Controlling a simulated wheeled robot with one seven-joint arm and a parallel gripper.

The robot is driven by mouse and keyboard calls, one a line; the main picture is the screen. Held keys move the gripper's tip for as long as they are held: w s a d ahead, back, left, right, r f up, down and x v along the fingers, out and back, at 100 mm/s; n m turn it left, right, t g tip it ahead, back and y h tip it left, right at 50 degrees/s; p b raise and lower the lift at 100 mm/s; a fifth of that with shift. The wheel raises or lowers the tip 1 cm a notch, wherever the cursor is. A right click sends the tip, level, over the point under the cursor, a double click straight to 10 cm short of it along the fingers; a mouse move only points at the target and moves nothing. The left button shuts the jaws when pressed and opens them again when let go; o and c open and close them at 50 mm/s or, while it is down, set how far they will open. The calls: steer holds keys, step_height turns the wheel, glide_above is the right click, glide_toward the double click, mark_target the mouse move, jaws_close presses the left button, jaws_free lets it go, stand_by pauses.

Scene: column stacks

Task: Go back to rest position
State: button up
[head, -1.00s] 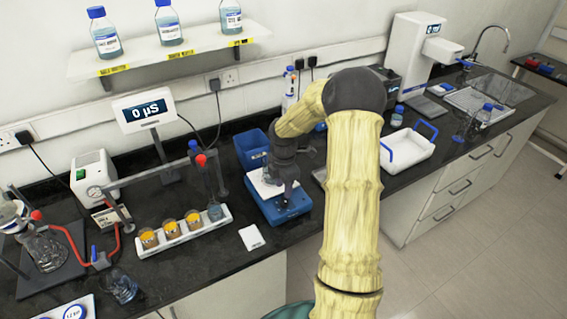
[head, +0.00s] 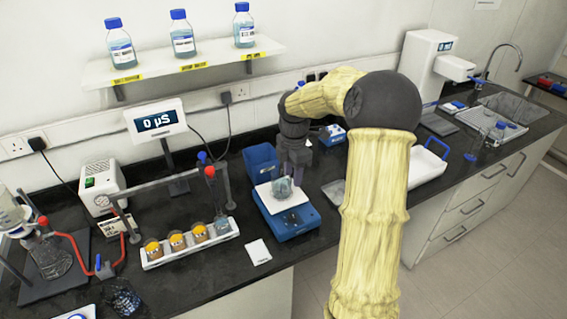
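My gripper (head: 298,172) points down over the back of a blue balance (head: 290,225) with a white top. A small glass beaker (head: 283,190) with something pale blue-grey in it stands upright on the balance, just in front of and below the gripper. The gripper looks clear of the beaker, but the gap between them is hard to judge. The fingertips are small and dark, and I cannot tell whether they are apart. My yellow-sleeved arm reaches up from the bottom right and bends over to the left.
A blue bin (head: 261,160) stands behind the balance. A white rack (head: 190,243) with several small beakers is to the left, and a white card (head: 258,252) lies in front. A white tray (head: 425,165) with blue handles is on the right, partly behind my arm. A bottle shelf (head: 190,62) hangs above.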

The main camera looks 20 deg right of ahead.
steer(key=s+a+f+m+t, duration=0.1)
steer(key=s+a+m+t, duration=0.1)
steer(key=s+a+m, duration=1.3)
steer(key=s+m, duration=0.3)
steer(key=s, duration=0.1)
steer(key=shift+a+f+m+t, duration=0.15)
steer(key=shift+f+m+t, duration=0.15)
steer(key=shift+s, duration=0.1)
